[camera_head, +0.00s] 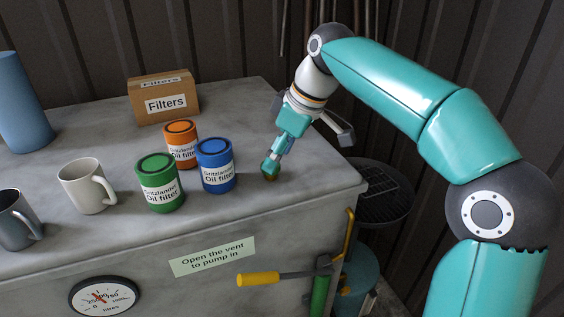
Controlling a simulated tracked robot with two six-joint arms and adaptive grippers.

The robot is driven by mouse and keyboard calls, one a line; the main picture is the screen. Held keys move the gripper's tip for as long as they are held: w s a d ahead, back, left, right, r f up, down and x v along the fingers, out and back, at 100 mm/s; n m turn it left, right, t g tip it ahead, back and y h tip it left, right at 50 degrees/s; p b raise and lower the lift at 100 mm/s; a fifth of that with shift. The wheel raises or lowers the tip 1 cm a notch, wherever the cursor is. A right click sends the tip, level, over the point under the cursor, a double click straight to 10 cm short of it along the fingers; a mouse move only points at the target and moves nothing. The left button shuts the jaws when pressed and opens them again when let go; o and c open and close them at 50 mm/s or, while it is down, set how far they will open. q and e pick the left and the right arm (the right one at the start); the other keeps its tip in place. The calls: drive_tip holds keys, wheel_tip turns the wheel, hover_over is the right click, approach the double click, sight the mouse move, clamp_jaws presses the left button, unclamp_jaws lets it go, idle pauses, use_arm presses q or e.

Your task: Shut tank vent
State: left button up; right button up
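My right gripper (271,167) reaches down to the top of the grey tank (255,205), near its right end. A small brownish piece (270,178), which looks like the vent, shows just under the fingertips. The fingers hide most of it, so I cannot tell whether it is open or shut. The fingertips are at it or touching it, and whether they are closed on it is not clear. My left gripper is not in view.
Green (160,183), blue (215,166) and orange (181,144) oil filter cans stand left of the gripper. Two mugs, a blue cylinder and a Filters box (164,97) stand farther left. A yellow-handled lever (258,279) and a gauge (105,296) are on the front.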

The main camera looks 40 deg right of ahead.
drive_tip(key=shift+x, duration=1.2)
